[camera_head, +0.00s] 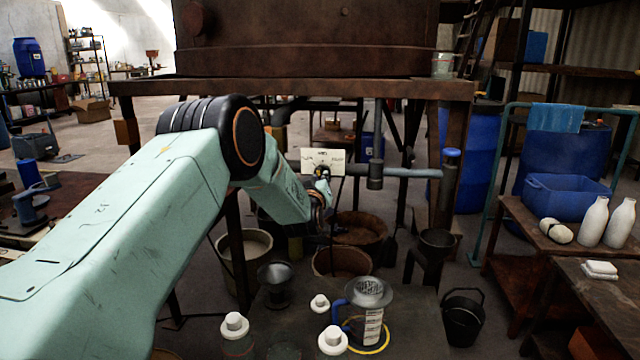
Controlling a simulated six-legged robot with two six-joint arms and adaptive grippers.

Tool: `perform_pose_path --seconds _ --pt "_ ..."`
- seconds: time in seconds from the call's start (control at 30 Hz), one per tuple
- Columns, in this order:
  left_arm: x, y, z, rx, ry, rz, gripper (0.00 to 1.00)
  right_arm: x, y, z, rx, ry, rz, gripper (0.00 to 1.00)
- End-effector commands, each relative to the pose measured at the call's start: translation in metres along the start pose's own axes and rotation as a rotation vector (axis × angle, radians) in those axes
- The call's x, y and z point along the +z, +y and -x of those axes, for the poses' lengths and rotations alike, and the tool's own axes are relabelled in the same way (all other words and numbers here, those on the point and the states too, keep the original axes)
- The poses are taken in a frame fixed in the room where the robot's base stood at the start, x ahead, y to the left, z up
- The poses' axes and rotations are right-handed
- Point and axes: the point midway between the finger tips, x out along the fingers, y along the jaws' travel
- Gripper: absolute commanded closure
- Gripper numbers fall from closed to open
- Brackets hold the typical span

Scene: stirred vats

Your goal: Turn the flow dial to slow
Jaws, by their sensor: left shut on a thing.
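The flow dial's white plate (312,156) is at the middle of the view, below the big rusty vat, beside a grey pipe. It has small dark lettering at the top, left and right, too small to read surely. My left arm reaches in from the left, and my left gripper (322,188) is at the lower edge of the plate, shut on the dial's knob. The gripper and wrist hide most of the knob, so I cannot tell where its pointer stands. My right gripper is not in view.
The grey pipe (412,173) runs right from the dial to a blue-capped post (451,158). A black bucket (462,315) stands right, near a bench with white bottles (593,222).

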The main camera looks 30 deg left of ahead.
Motion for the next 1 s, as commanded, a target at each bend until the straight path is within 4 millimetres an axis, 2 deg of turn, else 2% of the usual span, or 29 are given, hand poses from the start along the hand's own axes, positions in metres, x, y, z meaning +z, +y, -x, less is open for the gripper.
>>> perform_pose_path --seconds 0.2,0.5,1.0 --pt "0.003 -0.001 0.001 -0.002 -0.004 0.181 1.00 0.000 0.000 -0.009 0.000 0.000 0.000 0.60" --pt "0.003 -0.001 0.001 -0.003 -0.006 0.353 1.00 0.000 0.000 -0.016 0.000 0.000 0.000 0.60" --pt "0.003 0.000 0.001 -0.004 -0.007 0.433 1.00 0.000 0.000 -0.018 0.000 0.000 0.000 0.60"
